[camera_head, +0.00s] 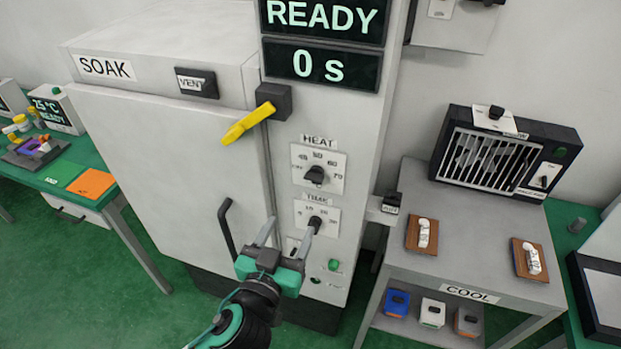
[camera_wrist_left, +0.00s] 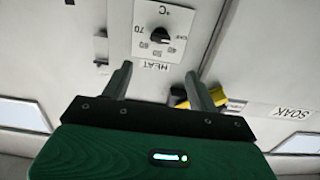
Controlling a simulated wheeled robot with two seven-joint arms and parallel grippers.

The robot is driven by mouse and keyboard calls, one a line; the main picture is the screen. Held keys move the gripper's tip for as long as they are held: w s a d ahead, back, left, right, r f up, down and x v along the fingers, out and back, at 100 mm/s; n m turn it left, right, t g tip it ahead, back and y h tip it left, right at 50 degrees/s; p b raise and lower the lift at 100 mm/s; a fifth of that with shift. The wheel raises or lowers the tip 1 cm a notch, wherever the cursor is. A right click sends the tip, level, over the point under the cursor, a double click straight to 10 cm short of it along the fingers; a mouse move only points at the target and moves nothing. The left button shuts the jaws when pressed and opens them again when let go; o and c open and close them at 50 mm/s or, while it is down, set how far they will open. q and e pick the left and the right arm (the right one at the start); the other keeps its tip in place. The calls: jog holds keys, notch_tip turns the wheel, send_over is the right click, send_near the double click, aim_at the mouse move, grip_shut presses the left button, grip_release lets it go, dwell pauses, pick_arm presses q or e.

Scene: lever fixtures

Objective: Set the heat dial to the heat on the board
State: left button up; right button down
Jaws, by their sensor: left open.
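The heat dial (camera_head: 314,175) is a black knob on a white plate marked HEAT, with numbers up to 70, on the grey oven's front panel. It also shows, upside down, in the left wrist view (camera_wrist_left: 160,35), beyond the fingertips. I cannot tell its exact setting. My left gripper (camera_head: 290,226) is open and empty. In the head view its fingers overlap the panel below the heat dial, with one fingertip close to the time dial (camera_head: 316,221). I cannot tell whether it touches. No board with a written heat is readable here. My right gripper is not in view.
A yellow lever handle (camera_head: 248,122) sticks out at the upper left of the panel. The soak door's dark handle (camera_head: 227,229) is left of my gripper. A display (camera_head: 320,65) reads "0 s". A grey cool table (camera_head: 462,259) stands to the right.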

aim_at(312, 180)
pick_arm(q)
jog(key=p+x, duration=0.2)
jog(key=x, duration=0.4)
jog(key=p+x, duration=0.3)
jog(key=x, duration=0.3)
jog(key=shift+w+d+r, duration=0.1)
jog(key=shift+w+r, duration=0.1)
jog(key=shift+w, duration=0.15)
jog(key=shift+w+d+f+p, duration=0.2)
jog(key=shift+w+p, duration=0.1)
jog(key=shift+w, duration=0.15)
jog(key=c, duration=1)
